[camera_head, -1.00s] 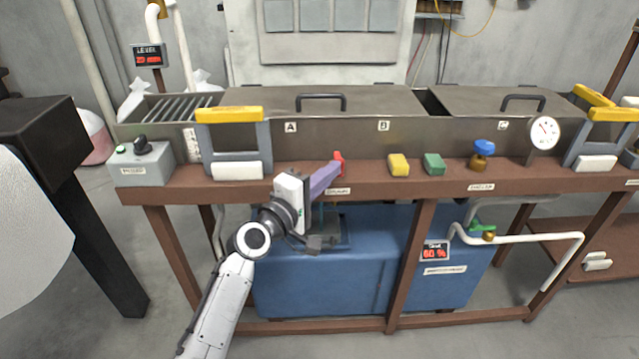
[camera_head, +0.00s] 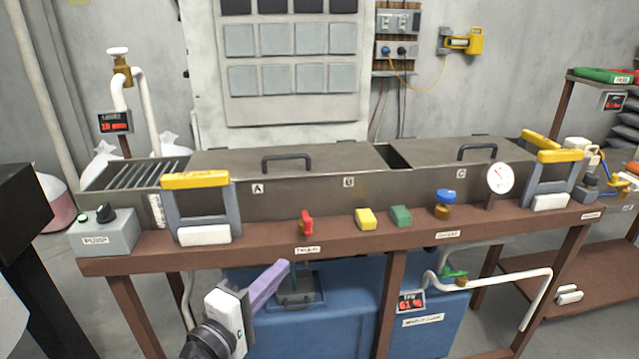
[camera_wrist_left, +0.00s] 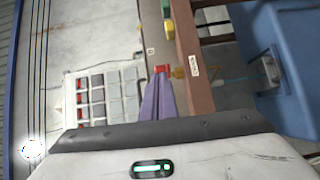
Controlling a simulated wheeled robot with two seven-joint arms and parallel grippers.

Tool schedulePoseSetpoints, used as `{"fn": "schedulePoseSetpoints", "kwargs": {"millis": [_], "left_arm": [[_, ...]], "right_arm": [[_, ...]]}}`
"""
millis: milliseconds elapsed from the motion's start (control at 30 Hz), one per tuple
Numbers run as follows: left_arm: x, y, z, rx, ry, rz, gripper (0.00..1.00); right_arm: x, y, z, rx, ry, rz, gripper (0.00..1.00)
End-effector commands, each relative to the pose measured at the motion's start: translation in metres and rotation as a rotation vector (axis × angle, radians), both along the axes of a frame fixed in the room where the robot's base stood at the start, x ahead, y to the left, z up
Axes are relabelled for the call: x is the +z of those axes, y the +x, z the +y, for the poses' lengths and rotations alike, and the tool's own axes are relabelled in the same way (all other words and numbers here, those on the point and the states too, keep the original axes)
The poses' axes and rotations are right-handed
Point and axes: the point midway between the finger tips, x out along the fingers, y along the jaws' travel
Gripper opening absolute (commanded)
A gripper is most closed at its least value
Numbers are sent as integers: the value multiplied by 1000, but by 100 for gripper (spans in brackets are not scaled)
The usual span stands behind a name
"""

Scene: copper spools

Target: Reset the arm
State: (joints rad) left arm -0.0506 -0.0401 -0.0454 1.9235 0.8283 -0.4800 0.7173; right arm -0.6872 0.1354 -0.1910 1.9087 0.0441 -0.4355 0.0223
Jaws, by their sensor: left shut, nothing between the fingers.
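My left gripper (camera_head: 268,286) shows in the head view with its purple fingers closed together and nothing between them. It is in front of the table's front edge, below and left of the red valve handle (camera_head: 306,222), and apart from it. In the left wrist view the shut purple fingers (camera_wrist_left: 158,98) point toward the red handle (camera_wrist_left: 162,69), with the brown table edge (camera_wrist_left: 190,60) to their right. My right gripper is not in view.
The brown table (camera_head: 272,232) carries a long metal tank (camera_head: 330,200) with lids, yellow-topped clamps (camera_head: 196,181), a pump box (camera_head: 104,238), yellow (camera_head: 366,218) and green (camera_head: 401,216) blocks and a blue valve (camera_head: 445,196). A blue container (camera_head: 345,320) stands beneath.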

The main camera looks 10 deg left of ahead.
Motion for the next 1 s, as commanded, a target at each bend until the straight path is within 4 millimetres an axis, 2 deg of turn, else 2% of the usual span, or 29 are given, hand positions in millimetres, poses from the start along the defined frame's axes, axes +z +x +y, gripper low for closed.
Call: {"fn": "schedulePoseSetpoints", "kwargs": {"millis": [67,167,200,267,300,400,500,600,700,800,1000], "left_arm": [[-28,-11,1,2,92,28,0],[-81,-37,6,-6,297,74,0],[-107,-53,8,-21,403,96,0],[-145,-80,12,-52,572,126,0],[-169,-99,15,-82,687,141,0],[-221,-151,23,-179,952,170,0],[-259,-200,31,-291,1174,181,0],[-282,-238,36,-391,1334,176,0],[-294,-260,39,-457,1429,166,0],[-299,-269,41,-485,1469,159,0],[-299,-270,41,-487,1474,158,0]], "right_arm": [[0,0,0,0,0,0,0],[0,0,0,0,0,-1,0],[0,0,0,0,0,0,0],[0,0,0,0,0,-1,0],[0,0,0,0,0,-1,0],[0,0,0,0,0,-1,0],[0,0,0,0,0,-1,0],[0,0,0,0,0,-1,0],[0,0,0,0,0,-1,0],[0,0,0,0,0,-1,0],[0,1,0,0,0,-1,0]]}}
